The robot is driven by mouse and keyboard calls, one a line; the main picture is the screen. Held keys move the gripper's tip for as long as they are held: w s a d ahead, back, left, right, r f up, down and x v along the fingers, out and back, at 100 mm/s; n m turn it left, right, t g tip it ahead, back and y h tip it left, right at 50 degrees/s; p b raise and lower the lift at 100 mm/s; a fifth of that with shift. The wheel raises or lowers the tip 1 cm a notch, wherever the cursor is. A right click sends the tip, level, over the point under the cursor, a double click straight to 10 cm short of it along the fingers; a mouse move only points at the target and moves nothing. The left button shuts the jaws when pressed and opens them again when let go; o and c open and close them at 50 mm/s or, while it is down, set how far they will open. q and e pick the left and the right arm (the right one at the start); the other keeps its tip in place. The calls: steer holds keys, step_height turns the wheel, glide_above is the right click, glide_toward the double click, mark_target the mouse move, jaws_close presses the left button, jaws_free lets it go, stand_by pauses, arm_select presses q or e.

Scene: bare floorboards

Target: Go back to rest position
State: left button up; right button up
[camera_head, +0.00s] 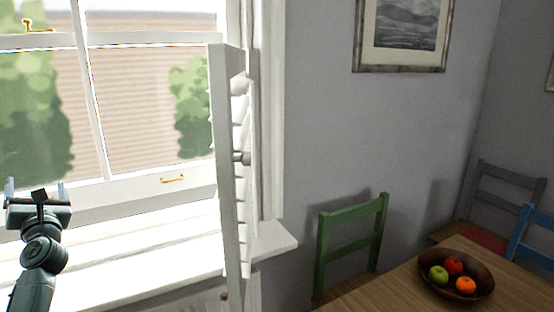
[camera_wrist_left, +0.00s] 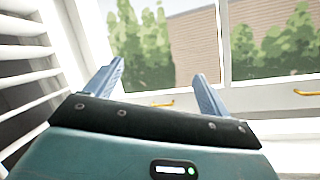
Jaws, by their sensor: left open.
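My left gripper (camera_head: 36,188) is at the left edge of the head view, raised in front of the window (camera_head: 130,190). Its two fingers stand apart with nothing between them. In the left wrist view the open fingers of my left gripper (camera_wrist_left: 158,82) point toward the window glass and trees outside. My right gripper is in neither view.
A white louvred shutter (camera_head: 226,150) stands swung open beside the window, right of my left arm. A wooden table (camera_head: 400,293) with a fruit bowl (camera_head: 457,290) is at the lower right. A green chair (camera_head: 350,235) stands by the wall.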

arm_select(q)
steer(key=s+a+r+m+y, duration=0.1)
steer(key=s+a+r, duration=0.25)
steer(key=r, duration=0.25)
steer(key=s+d+f+m+t+h, duration=0.1)
steer(key=d+f+m+t+h, duration=0.2)
steer(key=d+f+m+h, duration=1.9)
steer(key=s+d+f+m+g+y, duration=0.2)
steer(key=s+d+f+m+g, duration=0.35)
steer(key=s+f+m, duration=0.7)
steer(key=s+d+f+m+g+y, duration=0.2)
steer(key=s+d+f+m+g, duration=0.4)
steer(key=s+f+m, duration=0.65)
steer(key=d+n+t, duration=0.2)
steer(key=d+n, duration=0.4)
steer(key=d, duration=0.5)
steer(key=shift+w+d+h, duration=0.15)
steer(key=shift+w+h, duration=0.15)
steer(key=shift+w, duration=0.1)
